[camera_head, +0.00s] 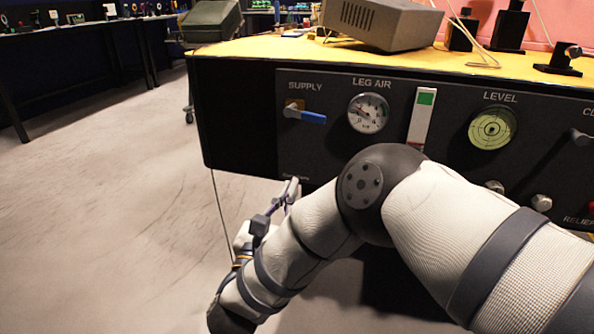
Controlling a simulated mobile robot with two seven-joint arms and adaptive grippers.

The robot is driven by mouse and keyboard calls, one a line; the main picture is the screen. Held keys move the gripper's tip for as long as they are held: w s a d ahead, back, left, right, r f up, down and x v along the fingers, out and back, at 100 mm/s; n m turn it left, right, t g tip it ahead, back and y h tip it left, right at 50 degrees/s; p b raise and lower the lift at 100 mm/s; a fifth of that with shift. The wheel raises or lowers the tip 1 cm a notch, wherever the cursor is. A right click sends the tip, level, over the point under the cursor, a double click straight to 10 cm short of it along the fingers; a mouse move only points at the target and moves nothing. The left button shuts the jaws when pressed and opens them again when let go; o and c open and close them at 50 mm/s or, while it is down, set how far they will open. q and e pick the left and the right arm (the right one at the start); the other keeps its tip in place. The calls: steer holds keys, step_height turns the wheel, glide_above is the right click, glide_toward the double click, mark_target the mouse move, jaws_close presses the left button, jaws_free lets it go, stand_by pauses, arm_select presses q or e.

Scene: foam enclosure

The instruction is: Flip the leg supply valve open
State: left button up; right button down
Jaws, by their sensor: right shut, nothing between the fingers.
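The leg supply valve (310,116) is on the dark front panel, under the word SUPPLY and left of the LEG AIR gauge (368,113). Its blue lever points right and slightly down from a brass-coloured body. My right arm comes in from the right and bends in front of the panel. My right gripper (290,190) is below the valve, near the panel's lower edge, apart from the lever. It is small and partly hidden by my own arm; it is shut and empty. My left gripper is out of view.
A green-and-white strip indicator (421,118) and a round LEVEL gauge (492,128) are right of the air gauge. Several knobs sit lower right, partly behind my arm. A grey box (385,22) stands on the yellow tabletop (285,48). Open floor (100,200) lies left.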

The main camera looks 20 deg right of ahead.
mark_target(306, 113)
steer(key=w+d+r+b, duration=0.1)
steer(key=w+d+r, duration=0.2)
steer(key=w+d+r+b, duration=0.2)
steer(key=w+d+r, duration=0.1)
steer(key=w, duration=0.1)
steer(key=shift+w+d+r, duration=0.1)
steer(key=shift+w+r, duration=0.1)
steer(key=shift+r, duration=0.1)
